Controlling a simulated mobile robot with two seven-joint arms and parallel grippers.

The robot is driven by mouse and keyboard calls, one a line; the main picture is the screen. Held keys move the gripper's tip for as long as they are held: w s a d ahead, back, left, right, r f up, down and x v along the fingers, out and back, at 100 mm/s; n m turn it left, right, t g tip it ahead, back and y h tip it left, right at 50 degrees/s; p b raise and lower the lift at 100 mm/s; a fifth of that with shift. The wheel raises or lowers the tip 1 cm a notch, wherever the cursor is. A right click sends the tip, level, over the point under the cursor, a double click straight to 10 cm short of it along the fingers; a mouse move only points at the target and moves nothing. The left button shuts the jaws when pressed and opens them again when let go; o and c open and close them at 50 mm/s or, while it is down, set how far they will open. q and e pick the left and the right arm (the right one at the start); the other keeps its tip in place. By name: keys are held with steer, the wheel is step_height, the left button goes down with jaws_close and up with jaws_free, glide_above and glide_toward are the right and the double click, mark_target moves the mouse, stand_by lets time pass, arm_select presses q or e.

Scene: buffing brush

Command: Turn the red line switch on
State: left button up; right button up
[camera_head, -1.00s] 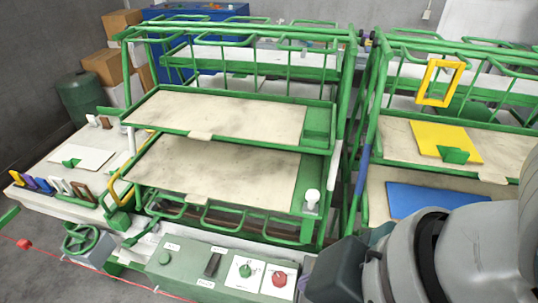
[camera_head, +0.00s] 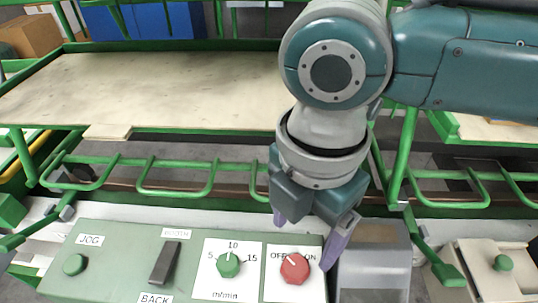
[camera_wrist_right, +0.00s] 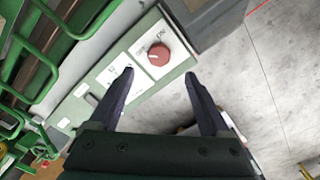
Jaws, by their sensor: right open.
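The red switch (camera_head: 295,268) is a round knob on a white plate with the labels OFF at its left and ON at its right. Its white mark points up and left, toward OFF. It also shows in the right wrist view (camera_wrist_right: 158,54), between and beyond the fingertips. My right gripper (camera_head: 304,243) is open and empty above the knob, with its purple fingers spread to either side. In the right wrist view the dark fingers (camera_wrist_right: 159,73) are apart. I cannot tell whether a finger touches the knob. My left gripper is not in view.
The green control panel (camera_head: 125,255) also carries a green dial (camera_head: 228,265) marked m/min, a black rocker switch (camera_head: 165,263) and a green JOG button (camera_head: 75,264). A grey box (camera_head: 375,265) stands right of the red knob. Green rails (camera_head: 175,191) run behind the panel.

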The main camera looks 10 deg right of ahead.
mark_target(296, 266)
step_height(296, 266, down, 9)
steer(key=shift+r+b, duration=0.1)
steer(key=shift+b, duration=0.95)
jaws_close()
